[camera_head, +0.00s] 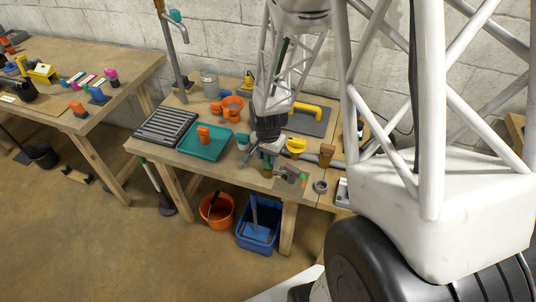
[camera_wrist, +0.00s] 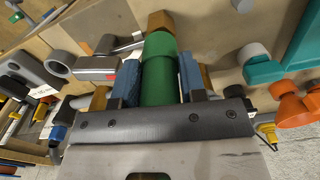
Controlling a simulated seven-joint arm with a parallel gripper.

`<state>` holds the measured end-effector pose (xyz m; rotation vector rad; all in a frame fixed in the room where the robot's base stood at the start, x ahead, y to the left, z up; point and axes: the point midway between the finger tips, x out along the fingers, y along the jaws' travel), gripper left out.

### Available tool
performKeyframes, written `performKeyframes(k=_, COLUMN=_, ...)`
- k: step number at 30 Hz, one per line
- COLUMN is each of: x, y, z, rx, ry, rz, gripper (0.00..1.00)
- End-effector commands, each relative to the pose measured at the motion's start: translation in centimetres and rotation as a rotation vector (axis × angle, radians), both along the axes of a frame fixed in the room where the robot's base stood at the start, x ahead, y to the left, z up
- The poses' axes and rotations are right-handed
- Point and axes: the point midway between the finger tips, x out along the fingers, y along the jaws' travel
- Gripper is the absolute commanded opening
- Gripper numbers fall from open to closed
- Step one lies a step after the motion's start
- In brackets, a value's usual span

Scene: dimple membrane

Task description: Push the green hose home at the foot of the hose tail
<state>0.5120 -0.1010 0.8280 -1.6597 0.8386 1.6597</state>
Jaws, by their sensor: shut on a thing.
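The green hose (camera_wrist: 159,75) sits between the blue-padded fingers of my gripper (camera_wrist: 160,82) in the wrist view, and the gripper is shut on it. A brown-orange hex piece (camera_wrist: 161,20), which looks like the foot of the hose tail, lies right beyond the hose's far end. The hose end appears close to it; I cannot tell whether they touch. The tail inside the hose is hidden. In the head view my gripper (camera_head: 268,152) is low over the front of the workbench, with a small bit of green (camera_head: 267,160) showing at it.
A teal tray (camera_head: 190,151) and a black ribbed tray (camera_head: 165,128) lie left of the gripper on the bench (camera_head: 240,178). A grey fitting (camera_head: 288,174), a grey ring (camera_head: 320,187) and a yellow-handled part (camera_head: 296,146) stand close on the right. An orange bucket and blue bin are below.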

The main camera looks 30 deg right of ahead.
Motion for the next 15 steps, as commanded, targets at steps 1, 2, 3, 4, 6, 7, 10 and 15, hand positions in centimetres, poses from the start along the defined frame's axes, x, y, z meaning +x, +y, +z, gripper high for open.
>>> performKeyframes(k=1, x=0.00, y=0.00, z=-0.09, rx=0.000, ry=0.000, rz=0.000, gripper=0.08)
performKeyframes(k=2, x=0.00, y=0.00, z=-0.14, rx=0.000, ry=0.000, rz=0.000, gripper=0.08)
performKeyframes(k=3, x=0.01, y=-0.01, z=-0.21, rx=0.000, ry=0.000, rz=0.000, gripper=0.08)
performKeyframes(k=4, x=0.01, y=0.00, z=-0.26, rx=0.000, ry=0.000, rz=0.000, gripper=0.08)
performKeyframes(k=6, x=0.01, y=-0.01, z=-0.38, rx=0.000, ry=0.000, rz=0.000, gripper=0.08)
performKeyframes(k=7, x=0.01, y=0.00, z=-0.43, rx=0.000, ry=0.000, rz=0.000, gripper=0.08)
performKeyframes(k=10, x=0.01, y=0.00, z=-0.60, rx=0.000, ry=0.000, rz=0.000, gripper=0.08)
performKeyframes(k=15, x=0.00, y=0.00, z=-0.89, rx=0.000, ry=0.000, rz=0.000, gripper=0.08)
